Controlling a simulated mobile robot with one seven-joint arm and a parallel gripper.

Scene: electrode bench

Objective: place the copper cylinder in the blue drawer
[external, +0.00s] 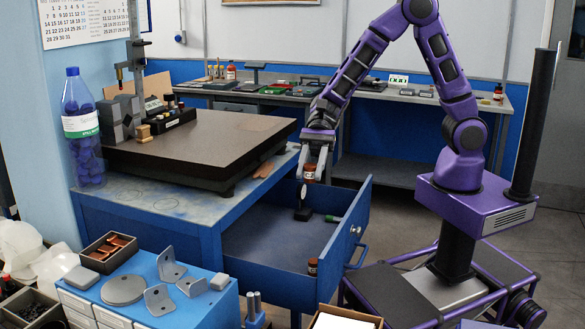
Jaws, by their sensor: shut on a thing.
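My gripper (314,163) points down over the open blue drawer (265,243). It is shut on a small reddish-brown piece, which looks like the copper cylinder (309,171). The fingers partly hide the cylinder. It is held above the drawer floor, near the drawer's back end. The drawer is pulled out of the blue bench, and its front panel with a handle faces right.
In the drawer are a small dark upright item (303,213), a green-handled tool (332,218) and a small brown bottle (312,267). The middle of the drawer floor is clear. A dark surface plate (200,145) tops the bench at left.

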